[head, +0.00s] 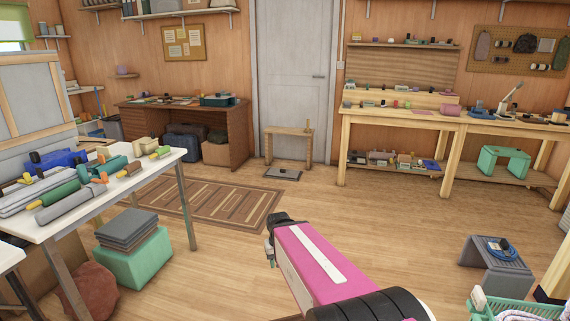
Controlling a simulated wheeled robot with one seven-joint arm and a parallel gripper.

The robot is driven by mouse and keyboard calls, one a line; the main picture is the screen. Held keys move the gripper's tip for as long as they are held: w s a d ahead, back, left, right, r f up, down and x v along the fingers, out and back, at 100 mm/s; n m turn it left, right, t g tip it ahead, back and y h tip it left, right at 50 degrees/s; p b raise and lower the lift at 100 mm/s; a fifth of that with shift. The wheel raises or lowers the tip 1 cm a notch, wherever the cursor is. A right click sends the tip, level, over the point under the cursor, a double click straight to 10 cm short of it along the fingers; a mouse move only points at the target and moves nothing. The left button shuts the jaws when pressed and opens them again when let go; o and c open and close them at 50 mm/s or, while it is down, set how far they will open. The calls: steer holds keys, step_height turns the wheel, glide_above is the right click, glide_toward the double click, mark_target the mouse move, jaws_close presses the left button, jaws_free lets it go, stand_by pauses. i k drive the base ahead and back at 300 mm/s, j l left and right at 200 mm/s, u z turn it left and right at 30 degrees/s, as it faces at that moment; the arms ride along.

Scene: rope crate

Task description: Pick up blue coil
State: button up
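A blue coil (491,250) lies on top of a low grey step stool (486,268) at the right of the head view. A small dark item shows at the coil's middle. My gripper (271,252) is at the far end of my pink and white arm, low in the middle of the view. It is well to the left of the stool and apart from the coil. The gripper is small and partly hidden by the arm, so its fingers cannot be made out.
A green crate (520,311) stands at the bottom right, near the stool. A cluttered white table (70,215) and a green box (135,262) are at the left. Wooden workbenches (405,115) line the back right. The middle floor is clear around a striped rug (215,203).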

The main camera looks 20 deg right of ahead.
mark_target(501, 248)
steer(key=i+l+z, duration=0.1)
steer(key=i+z, duration=0.25)
steer(key=i, duration=0.15)
steer(key=i+z, duration=0.35)
steer(key=i, duration=0.15)
steer(key=i+j+z, duration=0.2)
steer(key=i+z, duration=0.2)
steer(key=i+l+z, duration=0.1)
steer(key=i+z, duration=0.75)
steer(key=i+j+z, duration=0.2)
steer(key=z, duration=0.25)
steer(key=i+j+z, duration=0.3)
steer(key=z, duration=0.15)
steer(key=i+j+z, duration=0.15)
steer(key=i+z, duration=0.25)
steer(key=i+j+z, duration=0.25)
steer(key=z, duration=0.15)
steer(key=i+j+z, duration=0.35)
steer(key=k+j, duration=0.05)
